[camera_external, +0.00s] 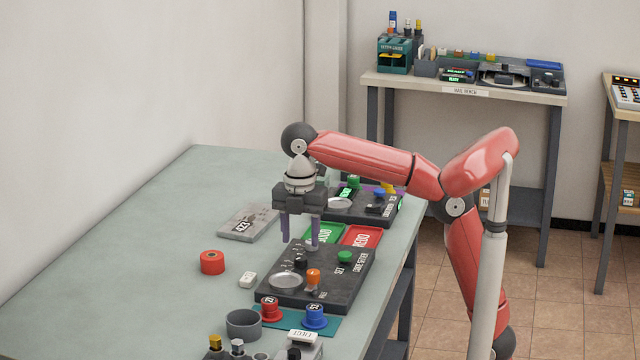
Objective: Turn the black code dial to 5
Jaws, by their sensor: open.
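A dark code setter panel (335,285) lies flat near the table's right edge. A small black dial (299,262) sits at its back left, partly in shadow; its number setting is too small to read. My gripper (300,242) points down above the back left part of this panel. Its two purple fingers are apart with nothing seen between them. The fingertips are close to the dial, and I cannot tell whether they touch or straddle it. The panel also has a green button (345,257), an orange knob (313,276) and a round metal dish (286,281).
A second panel (350,215), green tray (326,234) and red tray (361,236) lie behind. A grey plate (245,223), red cylinder (212,262) and white block (248,280) lie left. Red (270,308) and blue (315,316) stamps stand in front. The table's left side is clear.

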